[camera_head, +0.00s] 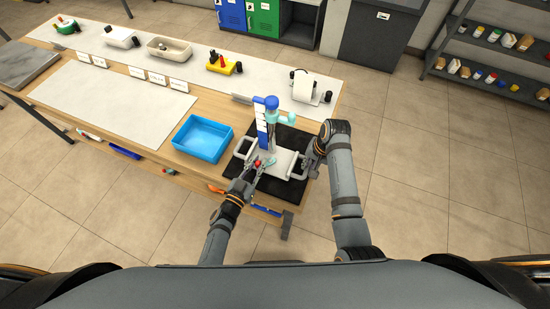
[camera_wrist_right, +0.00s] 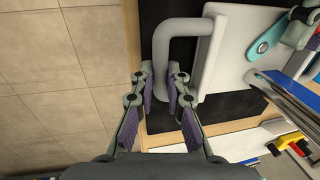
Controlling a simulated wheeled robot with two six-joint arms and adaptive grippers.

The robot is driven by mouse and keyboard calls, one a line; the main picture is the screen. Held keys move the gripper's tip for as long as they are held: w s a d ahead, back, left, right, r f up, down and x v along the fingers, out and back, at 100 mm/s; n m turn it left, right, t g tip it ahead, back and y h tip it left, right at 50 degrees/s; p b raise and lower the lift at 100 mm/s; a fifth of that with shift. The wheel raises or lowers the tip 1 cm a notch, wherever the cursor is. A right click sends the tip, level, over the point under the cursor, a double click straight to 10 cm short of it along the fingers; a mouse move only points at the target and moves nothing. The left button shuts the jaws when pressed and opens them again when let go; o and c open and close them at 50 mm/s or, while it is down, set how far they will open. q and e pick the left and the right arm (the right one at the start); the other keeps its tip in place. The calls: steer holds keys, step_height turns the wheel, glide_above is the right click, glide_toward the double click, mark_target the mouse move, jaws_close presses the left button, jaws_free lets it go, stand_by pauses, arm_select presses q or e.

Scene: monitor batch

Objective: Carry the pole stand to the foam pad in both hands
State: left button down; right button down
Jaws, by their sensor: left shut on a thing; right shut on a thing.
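The pole stand has a white base (camera_head: 281,161) with a light grey handle on each side and an upright pole with blue and white parts (camera_head: 262,125). It is over the black foam pad (camera_head: 298,137), whose dark surface shows around the base. I cannot tell whether the base touches the pad. My left gripper (camera_head: 248,172) is shut on the left handle. My right gripper (camera_head: 308,162) is shut on the right handle. In the right wrist view the fingers (camera_wrist_right: 162,85) are either side of the handle bar (camera_wrist_right: 161,52), with the pad (camera_wrist_right: 238,112) below.
A blue tray (camera_head: 202,139) stands left of the pad on the wooden table. A white machine with a roll (camera_head: 309,88) and a yellow-and-red item (camera_head: 224,65) stand along the back strip. A pale mat (camera_head: 112,103) lies clear at the left.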

arm_select(q)
steer(key=c, duration=1.2)
jaws_free()
steer(key=shift+w+f, duration=0.1)
steer(key=shift+f, duration=0.15)
arm_select(e)
steer(key=c, duration=1.3)
jaws_free()
steer(key=shift+w+d+f, duration=0.1)
steer(key=shift+d+f, duration=0.05)
steer(key=shift+f, duration=0.15)
steer(key=shift+c, duration=0.2)
steer(key=shift+r, duration=0.1)
arm_select(q)
steer(key=v, duration=1.2)
arm_select(e)
step_height(320, 180, up, 12)
steer(key=s+d, duration=0.1)
steer(key=d, duration=0.1)
arm_select(q)
step_height(320, 180, up, 10)
steer(key=p, duration=1)
arm_select(e)
step_height(320, 180, up, 6)
steer(key=d, duration=0.1)
steer(key=shift+s+r, duration=0.25)
steer(key=shift+s, duration=0.05)
